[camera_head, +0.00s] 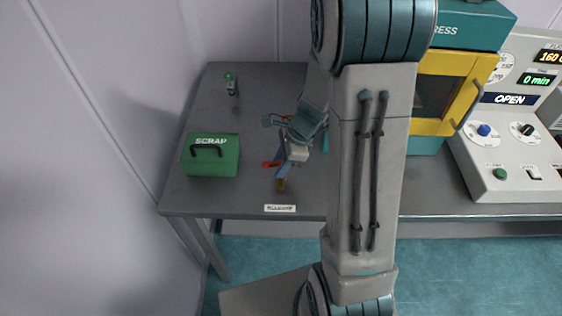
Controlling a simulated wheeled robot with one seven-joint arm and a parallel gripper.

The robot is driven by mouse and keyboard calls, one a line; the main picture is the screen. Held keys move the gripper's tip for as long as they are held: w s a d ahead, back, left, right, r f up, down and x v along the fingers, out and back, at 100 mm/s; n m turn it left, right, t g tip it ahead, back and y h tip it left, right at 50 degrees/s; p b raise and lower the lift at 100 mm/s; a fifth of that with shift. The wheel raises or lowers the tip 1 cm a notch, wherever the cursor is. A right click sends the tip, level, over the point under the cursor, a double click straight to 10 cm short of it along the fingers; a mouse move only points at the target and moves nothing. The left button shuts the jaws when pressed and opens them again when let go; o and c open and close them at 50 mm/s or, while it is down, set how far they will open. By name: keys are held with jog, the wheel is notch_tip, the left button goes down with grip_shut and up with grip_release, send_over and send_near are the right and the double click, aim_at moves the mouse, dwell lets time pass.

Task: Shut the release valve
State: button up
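The release valve (270,164) appears as a small fitting with a red lever end on the grey bench, behind a small white label (280,208) whose lettering is too small to read surely. A brass-coloured end (281,185) shows just in front of it. My gripper (291,160) is at the valve, reaching down over it from the right, and hides much of it. I cannot tell whether the fingers touch the lever or how far apart they are. The lever's full angle is hidden.
A green SCRAP box (211,156) with a dark handle stands on the left of the bench (190,203). A teal and yellow press (446,90) and a control panel (505,130) reading OPEN are at the right.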

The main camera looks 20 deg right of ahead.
jog(key=shift+c, duration=0.3)
grip_shut()
jog(key=shift+m+t, duration=0.3)
jog(key=shift+m, duration=0.7)
jog(key=shift+o, duration=0.3)
grip_release()
jog(key=shift+r, duration=0.1)
jog(key=p+v, duration=0.1)
jog(key=v, duration=1.2)
jog(key=shift+r, duration=0.35)
jog(key=shift+s+a, duration=0.1)
jog(key=shift+s, duration=0.05)
